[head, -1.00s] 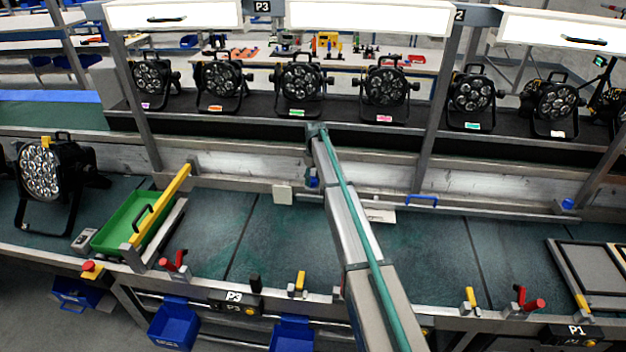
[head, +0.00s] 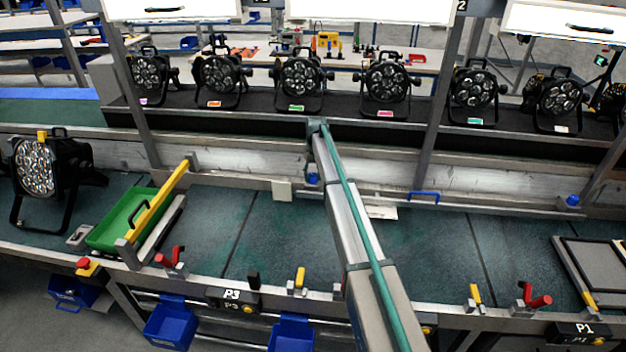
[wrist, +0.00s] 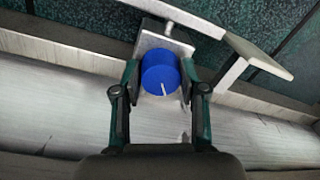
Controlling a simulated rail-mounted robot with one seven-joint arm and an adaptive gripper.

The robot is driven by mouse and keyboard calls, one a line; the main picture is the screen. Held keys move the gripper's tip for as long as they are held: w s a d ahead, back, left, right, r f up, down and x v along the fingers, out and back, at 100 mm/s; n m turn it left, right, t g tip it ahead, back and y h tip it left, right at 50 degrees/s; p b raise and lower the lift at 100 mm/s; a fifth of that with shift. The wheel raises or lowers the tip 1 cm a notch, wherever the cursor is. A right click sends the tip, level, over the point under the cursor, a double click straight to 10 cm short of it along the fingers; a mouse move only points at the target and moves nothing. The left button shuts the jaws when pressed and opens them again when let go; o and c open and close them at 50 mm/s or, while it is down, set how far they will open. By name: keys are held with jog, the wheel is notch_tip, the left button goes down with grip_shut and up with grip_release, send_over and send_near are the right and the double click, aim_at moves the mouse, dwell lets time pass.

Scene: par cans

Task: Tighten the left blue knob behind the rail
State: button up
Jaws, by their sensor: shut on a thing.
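The left blue knob (wrist: 158,76) is round with a white line on its face, and sits at a metal bracket with a screw in the wrist view. My gripper (wrist: 160,80) has one finger on each side of it, shut on the knob. In the head view, a bit of the left knob (head: 312,179) shows just left of my arm, behind the rail (head: 470,208); my gripper's fingers are hidden there. A second blue knob (head: 572,200) sits farther right along the rail.
A blue handle (head: 423,197) stands on the rail between the knobs. A green tray (head: 128,222) with a yellow bar is at left, beside a par can (head: 38,170). More par cans line the back shelf (head: 255,112). The dark bench top (head: 280,240) near my arm is mostly clear.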

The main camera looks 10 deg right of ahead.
jog(key=m+b, duration=0.3)
jog(key=m, duration=0.3)
jog(key=shift+f, duration=0.1)
jog(key=m+b, duration=0.1)
jog(key=m, duration=0.3)
jog(key=m+b, duration=0.1)
jog(key=m, duration=0.2)
jog(key=shift+m+t, duration=0.3)
jog(key=shift+m, duration=0.1)
jog(key=m+b, duration=0.1)
jog(key=m, duration=0.5)
jog(key=shift+a+h+b, duration=0.1)
jog(key=shift+h+b, duration=0.2)
jog(key=m+b, duration=0.1)
jog(key=m, duration=0.5)
jog(key=shift+m, duration=0.3)
jog(key=o, duration=1.1)
jog(key=shift+o, duration=0.2)
